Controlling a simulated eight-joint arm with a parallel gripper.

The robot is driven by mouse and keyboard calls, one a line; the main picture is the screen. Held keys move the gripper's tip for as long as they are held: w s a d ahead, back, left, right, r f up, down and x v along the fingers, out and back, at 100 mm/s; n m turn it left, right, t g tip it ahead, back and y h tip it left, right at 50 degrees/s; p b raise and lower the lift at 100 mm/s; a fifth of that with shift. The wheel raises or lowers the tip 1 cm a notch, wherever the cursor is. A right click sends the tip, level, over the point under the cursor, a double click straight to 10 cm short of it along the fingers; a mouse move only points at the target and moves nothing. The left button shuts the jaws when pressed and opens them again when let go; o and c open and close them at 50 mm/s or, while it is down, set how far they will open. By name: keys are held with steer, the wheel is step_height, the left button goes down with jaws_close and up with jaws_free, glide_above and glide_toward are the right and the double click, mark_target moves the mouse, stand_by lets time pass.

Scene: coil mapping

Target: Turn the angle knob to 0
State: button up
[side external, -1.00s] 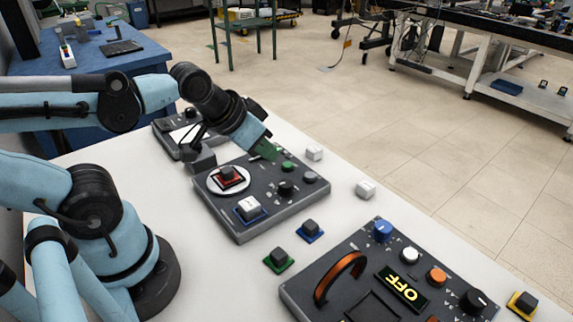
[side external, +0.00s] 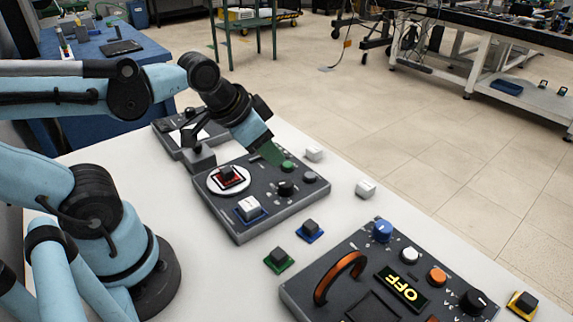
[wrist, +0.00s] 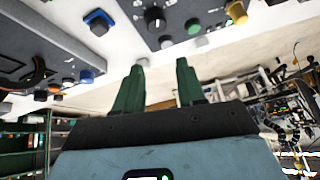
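A dark panel (side external: 250,215) on the white table carries a black knob (side external: 286,188), a green button (side external: 288,166) and a grey knob (side external: 309,177). The black knob with a pale pointer mark also shows near the top of the wrist view (wrist: 155,18); I cannot tell for certain that it is the angle knob, and its labels are too small to read. My gripper (side external: 272,153) is above the panel's far side, behind the black knob and near the green button. In the wrist view its two green fingers (wrist: 160,64) are apart, with nothing between them.
A red and white disc (side external: 228,180) and a white block (side external: 249,208) sit on the same panel. White cubes (side external: 365,189) and small blue- and green-based blocks (side external: 278,260) lie nearby. A second panel (side external: 300,290) with an orange handle stands front right.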

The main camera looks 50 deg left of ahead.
mark_target(286, 184)
steer(key=shift+o, duration=1.2)
steer(key=shift+w+r+m+g, duration=0.15)
steer(key=shift+w+m+g, duration=0.05)
steer(key=shift+m, duration=0.4)
steer(key=shift+w+r+m+g, duration=0.1)
steer(key=shift+w+m+g, duration=0.1)
steer(key=shift+m, duration=0.4)
steer(key=shift+o, duration=0.4)
steer(key=shift+w+r+m+g, duration=0.2)
steer(key=shift+m+g, duration=0.1)
steer(key=shift+m, duration=0.7)
steer(key=shift+w+f+m+g, duration=0.55)
steer(key=shift+f+m+g, duration=0.3)
steer(key=shift+f+m, duration=1.35)
steer(key=shift+w+f+m+g, duration=0.7)
steer(key=shift+f+m, duration=0.9)
steer(key=shift+m, duration=1.05)
steer(key=shift+w+f+m+g, duration=0.45)
steer(key=shift+f+m+g, duration=0.5)
steer(key=shift+f+m, duration=1.25)
steer(key=shift+r+m, duration=0.25)
steer(key=shift+r, duration=0.05)
steer(key=c, duration=1)
